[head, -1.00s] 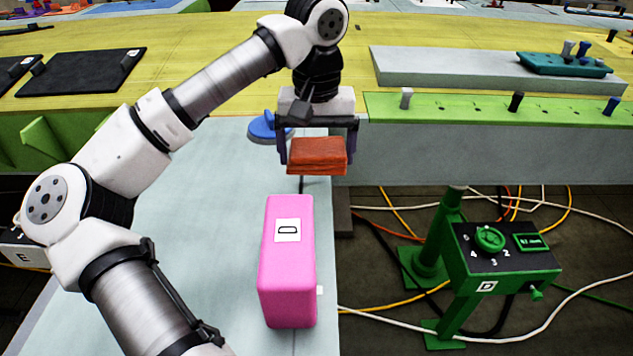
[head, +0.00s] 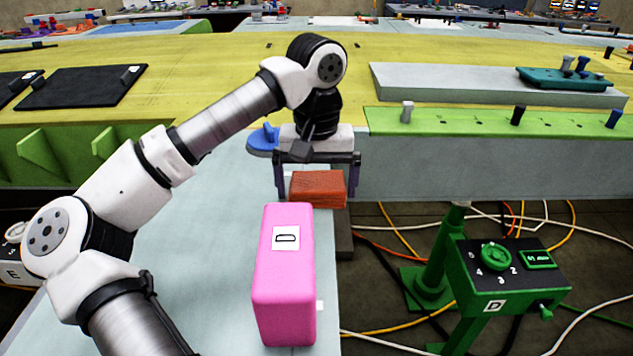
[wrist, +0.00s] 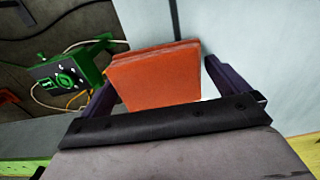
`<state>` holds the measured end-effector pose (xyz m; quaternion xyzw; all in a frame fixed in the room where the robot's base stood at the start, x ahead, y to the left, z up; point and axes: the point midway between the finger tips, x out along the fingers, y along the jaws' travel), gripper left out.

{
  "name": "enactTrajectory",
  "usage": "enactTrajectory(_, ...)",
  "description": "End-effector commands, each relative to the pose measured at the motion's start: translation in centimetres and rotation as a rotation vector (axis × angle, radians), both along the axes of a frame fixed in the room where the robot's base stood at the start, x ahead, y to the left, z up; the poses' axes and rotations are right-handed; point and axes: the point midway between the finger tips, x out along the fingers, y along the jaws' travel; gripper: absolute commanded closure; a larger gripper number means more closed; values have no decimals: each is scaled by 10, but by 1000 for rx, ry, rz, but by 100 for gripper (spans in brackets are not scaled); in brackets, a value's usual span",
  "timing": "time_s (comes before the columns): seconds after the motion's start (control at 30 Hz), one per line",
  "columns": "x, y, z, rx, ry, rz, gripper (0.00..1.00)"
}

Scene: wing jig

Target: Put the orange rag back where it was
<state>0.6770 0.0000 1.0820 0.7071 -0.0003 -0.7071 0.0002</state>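The orange rag (head: 318,186) is a folded, block-like pad near the right edge of the pale table, behind the pink box. My gripper (head: 319,188) is over it, pointing down, with one dark finger on each side. In the wrist view the rag (wrist: 155,78) lies between the fingers, with a pale gap showing between it and the right finger. The fingers look spread slightly wider than the rag. The rag's underside is hidden, so whether it rests fully on the surface is hard to tell.
A pink box (head: 285,285) marked D stands just in front of the rag. A blue object (head: 263,141) sits behind my gripper. A green control stand (head: 505,275) and loose cables are on the floor to the right. The pale table (head: 200,260) is clear at left.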

Motion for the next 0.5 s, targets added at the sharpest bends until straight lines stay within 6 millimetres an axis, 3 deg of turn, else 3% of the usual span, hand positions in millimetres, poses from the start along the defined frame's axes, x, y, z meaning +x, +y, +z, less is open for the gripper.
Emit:
enactTrajectory(0.3,1,0,10,1,-2,1,0)
enactTrajectory(0.5,1,0,51,1,-4,2,0)
